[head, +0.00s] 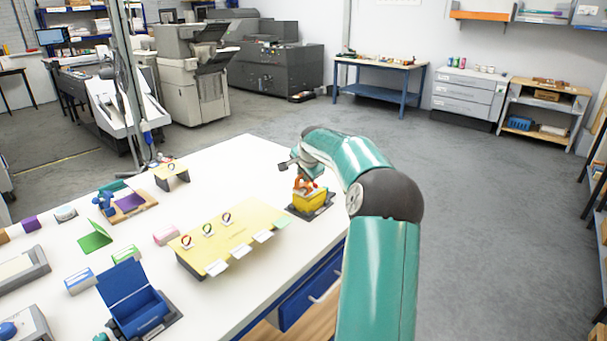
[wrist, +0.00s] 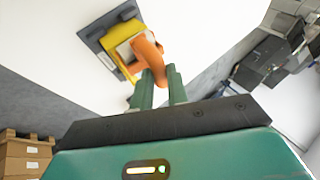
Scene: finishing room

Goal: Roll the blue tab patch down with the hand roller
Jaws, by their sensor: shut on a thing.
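The hand roller, seen as an orange curved handle (wrist: 146,50), sits at a yellow holder (head: 312,201) on a dark base at the table's right edge. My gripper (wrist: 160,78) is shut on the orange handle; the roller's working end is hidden. In the head view my gripper (head: 304,179) is just above the holder, partly hidden by my wrist. The yellow holder (wrist: 105,40) also shows in the wrist view.
Bare tabletop lies between board and holder. Machines stand behind.

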